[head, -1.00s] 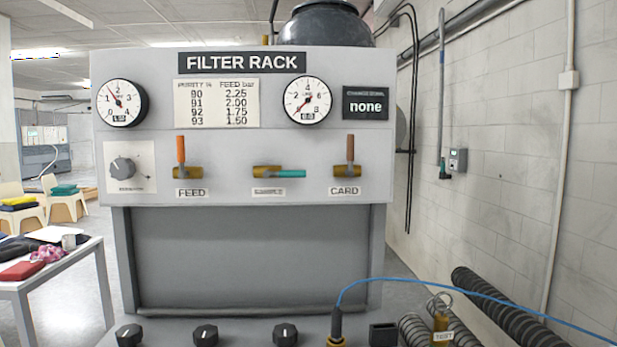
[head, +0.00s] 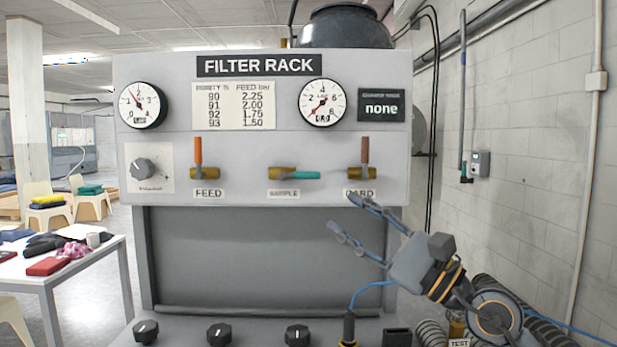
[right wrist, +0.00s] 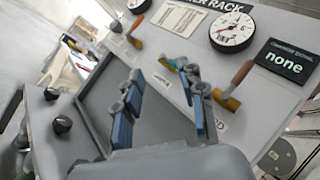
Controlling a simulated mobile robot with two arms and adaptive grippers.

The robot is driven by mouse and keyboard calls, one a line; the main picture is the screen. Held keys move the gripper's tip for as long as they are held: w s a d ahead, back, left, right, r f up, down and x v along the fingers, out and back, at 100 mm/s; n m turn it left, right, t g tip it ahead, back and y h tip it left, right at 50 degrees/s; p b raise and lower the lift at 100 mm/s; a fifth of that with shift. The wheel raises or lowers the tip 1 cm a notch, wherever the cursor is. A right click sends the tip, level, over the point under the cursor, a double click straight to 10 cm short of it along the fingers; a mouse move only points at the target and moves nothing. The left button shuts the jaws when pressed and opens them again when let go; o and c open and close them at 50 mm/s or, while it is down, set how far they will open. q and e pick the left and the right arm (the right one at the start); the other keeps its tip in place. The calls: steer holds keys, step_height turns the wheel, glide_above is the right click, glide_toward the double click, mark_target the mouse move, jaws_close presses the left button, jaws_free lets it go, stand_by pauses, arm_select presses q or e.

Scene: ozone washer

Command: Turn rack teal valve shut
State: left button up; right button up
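The teal valve (head: 305,175) is the middle valve on the filter rack, above the SAMPLE label. Its teal handle lies level and points right from its brass body. My right gripper (head: 342,211) is in front of the rack, below and to the right of the teal handle and near the CARD label. Its two fingers are spread with nothing between them. In the right wrist view, my right gripper (right wrist: 158,72) is open towards the panel, and a finger partly hides the teal valve. My left gripper is not in view.
The orange FEED valve (head: 198,155) and brown CARD valve (head: 365,155) stand with handles upright on either side. A regulator knob (head: 143,168) is at the panel's left. Black knobs (head: 219,333) line the lower ledge. A blue cable (head: 368,288) rises there.

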mark_target(312, 176)
steer(key=w+d+r+n+t+h, duration=0.1)
steer(key=w+d+r+n+h, duration=0.1)
steer(key=w+r+n+h, duration=0.3)
steer(key=p+x, duration=0.1)
steer(key=x, duration=0.2)
steer(key=p+x, duration=0.2)
steer(key=x, duration=0.2)
steer(key=f+p+x, duration=0.1)
steer(key=x, duration=0.2)
steer(key=shift+a+p, duration=0.4)
steer(key=shift+a, duration=0.3)
steer(key=shift+w+a+f, duration=0.1)
steer(key=shift+w+a, duration=0.4)
steer(key=shift+n, duration=0.3)
jaws_close()
